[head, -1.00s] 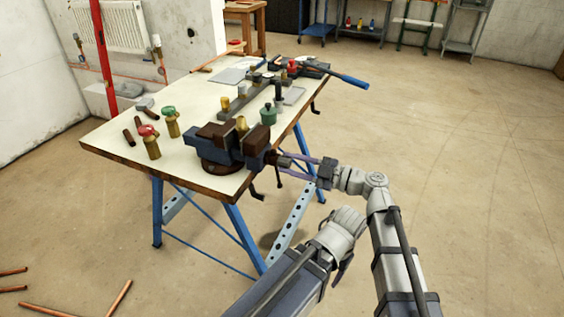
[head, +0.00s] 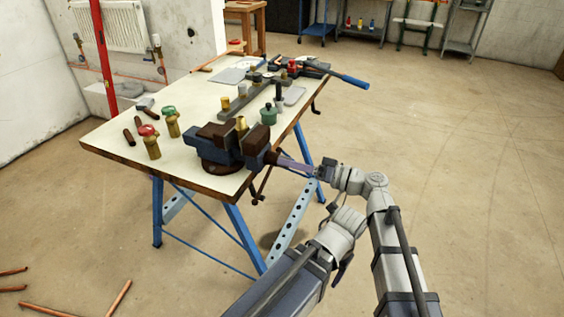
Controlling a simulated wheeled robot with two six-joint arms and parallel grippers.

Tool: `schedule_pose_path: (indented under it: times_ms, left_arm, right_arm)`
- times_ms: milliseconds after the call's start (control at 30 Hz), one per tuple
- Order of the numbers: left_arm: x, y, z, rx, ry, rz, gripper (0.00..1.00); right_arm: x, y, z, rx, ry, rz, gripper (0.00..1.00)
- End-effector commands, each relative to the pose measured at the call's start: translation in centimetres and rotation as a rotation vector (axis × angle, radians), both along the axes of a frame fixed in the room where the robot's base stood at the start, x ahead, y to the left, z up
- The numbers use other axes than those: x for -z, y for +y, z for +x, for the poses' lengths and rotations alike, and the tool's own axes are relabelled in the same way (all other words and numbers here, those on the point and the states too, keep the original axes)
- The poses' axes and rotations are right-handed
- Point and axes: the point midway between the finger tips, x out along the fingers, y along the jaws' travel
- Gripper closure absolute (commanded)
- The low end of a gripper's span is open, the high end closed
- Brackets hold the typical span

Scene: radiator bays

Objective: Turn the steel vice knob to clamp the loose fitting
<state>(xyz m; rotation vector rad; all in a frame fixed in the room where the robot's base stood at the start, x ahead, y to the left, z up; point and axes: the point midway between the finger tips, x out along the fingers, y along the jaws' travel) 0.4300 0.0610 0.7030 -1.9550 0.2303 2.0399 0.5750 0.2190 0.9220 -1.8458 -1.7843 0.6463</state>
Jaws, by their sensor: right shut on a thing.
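The vice (head: 215,148) stands on the near right corner of the workbench, with blue body and brown jaws. A brass fitting (head: 241,123) stands upright at its jaws; whether they grip it cannot be told. The vice knob (head: 272,158) sticks out of the vice's right end and is partly covered by fingers. My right gripper (head: 286,162) reaches in from the right and is shut on the knob, its fingers seen nearly edge-on. My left gripper (head: 343,268) hangs low beside the bench, away from the vice, mostly hidden behind its own wrist.
The workbench (head: 120,143) also bears two brass valves with a red handle (head: 149,131) and a green handle (head: 169,110). A green pot (head: 268,115) stands just behind the vice. A blue-handled tool (head: 345,80) overhangs the far edge. Floor to the right is clear.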

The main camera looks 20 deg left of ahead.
Motion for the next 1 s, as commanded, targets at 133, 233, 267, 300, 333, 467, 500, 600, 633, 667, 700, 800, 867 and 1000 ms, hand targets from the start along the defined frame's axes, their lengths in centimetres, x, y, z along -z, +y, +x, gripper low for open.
schedule_pose_path:
  times_ms: [133,233,267,300,333,467,500,600,633,667,700,800,867,1000]
  left_arm:
    - [0.01,0.00,0.00,0.000,0.000,0.000,0.34]
    - [0.01,0.00,0.00,0.000,0.000,0.000,0.34]
    - [0.01,0.00,0.00,0.000,0.000,0.000,0.34]
    - [0.01,0.00,0.00,0.000,0.000,0.000,0.34]
    - [0.01,0.00,0.00,0.000,0.000,0.000,0.34]
    - [0.02,0.00,0.00,0.000,0.000,0.000,0.34]
    - [0.02,0.00,0.00,0.000,0.000,0.000,0.34]
    - [0.02,0.00,0.00,0.000,0.000,0.000,0.34]
    - [0.02,0.00,0.00,0.000,0.000,0.000,0.34]
    - [0.02,0.00,0.00,0.000,0.000,0.000,0.34]
    - [0.02,0.00,0.00,0.000,0.000,0.000,0.34]
    - [0.02,0.00,0.00,0.000,0.000,0.000,0.34]
    - [0.03,0.00,0.00,0.000,0.000,0.000,0.34]
    - [0.03,0.00,0.00,0.000,0.000,0.000,0.34]
  right_arm:
    - [0.06,-0.16,-0.03,0.001,0.207,0.005,1.00]
    - [0.06,-0.17,-0.03,0.001,0.350,0.010,1.00]
    - [0.06,-0.18,-0.03,0.001,0.393,0.011,1.00]
    - [0.06,-0.19,-0.03,0.002,0.450,0.014,1.00]
    - [0.07,-0.19,-0.04,0.002,0.494,0.015,1.00]
    - [0.07,-0.21,-0.03,0.003,0.680,0.021,1.00]
    - [0.07,-0.21,-0.03,0.003,0.736,0.023,1.00]
    - [0.08,-0.23,-0.04,0.003,0.876,0.028,1.00]
    - [0.08,-0.23,-0.04,0.003,0.913,0.029,1.00]
    - [0.08,-0.24,-0.04,0.003,0.946,0.031,1.00]
    - [0.09,-0.25,-0.03,0.004,0.987,0.032,1.00]
    - [0.10,-0.26,-0.03,0.004,1.053,0.034,1.00]
    - [0.10,-0.27,-0.04,0.004,1.072,0.034,1.00]
    - [0.12,-0.29,-0.03,0.005,1.077,0.034,1.00]
